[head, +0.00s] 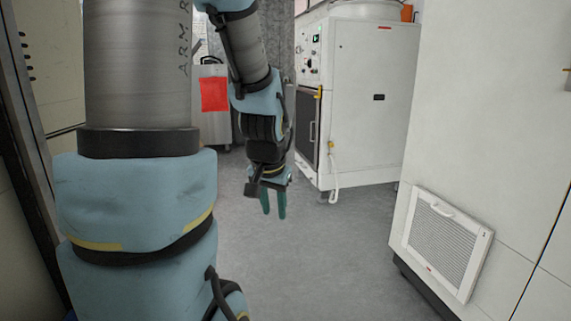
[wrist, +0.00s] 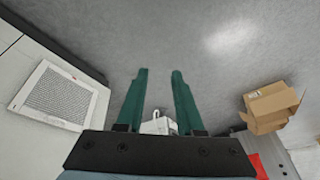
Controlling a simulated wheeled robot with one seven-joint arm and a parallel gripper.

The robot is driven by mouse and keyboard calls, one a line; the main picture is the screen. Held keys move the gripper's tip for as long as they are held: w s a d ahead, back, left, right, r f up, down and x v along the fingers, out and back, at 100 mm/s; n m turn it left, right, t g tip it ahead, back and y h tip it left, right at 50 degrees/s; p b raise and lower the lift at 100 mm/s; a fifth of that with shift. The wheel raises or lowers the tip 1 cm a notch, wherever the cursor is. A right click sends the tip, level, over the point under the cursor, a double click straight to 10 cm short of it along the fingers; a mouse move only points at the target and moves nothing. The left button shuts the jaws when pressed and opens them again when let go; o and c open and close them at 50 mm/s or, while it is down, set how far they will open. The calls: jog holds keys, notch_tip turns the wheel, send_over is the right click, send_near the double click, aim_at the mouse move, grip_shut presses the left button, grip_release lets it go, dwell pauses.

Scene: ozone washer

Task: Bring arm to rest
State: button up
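My gripper (head: 273,212) hangs below the wrist of my arm, in the middle of the head view, with its green fingers pointing down over the grey floor. In the wrist view my gripper (wrist: 160,72) has its two fingers apart, with floor showing between the tips. Nothing is held between them. A small pale shape shows in the gap near the finger bases, and I cannot tell what it is. My upper arm fills the left of the head view and hides what is behind it.
A white machine (head: 368,100) stands behind my gripper to the right. A tall white cabinet with a vent grille (head: 442,240) is at the right. A grey case with a red panel (head: 214,94) stands at the back. An open cardboard box (wrist: 270,104) shows in the wrist view. The floor (head: 320,265) between is clear.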

jog(key=s+a+f+n+g, duration=0.2)
jog(key=s+a+n, duration=0.15)
jog(key=s, duration=0.25)
notch_tip(320, 180, up, 25)
jog(key=s+p, duration=0.1)
jog(key=p, duration=2.4)
jog(key=shift+a, duration=0.25)
jog(key=shift+f, duration=0.1)
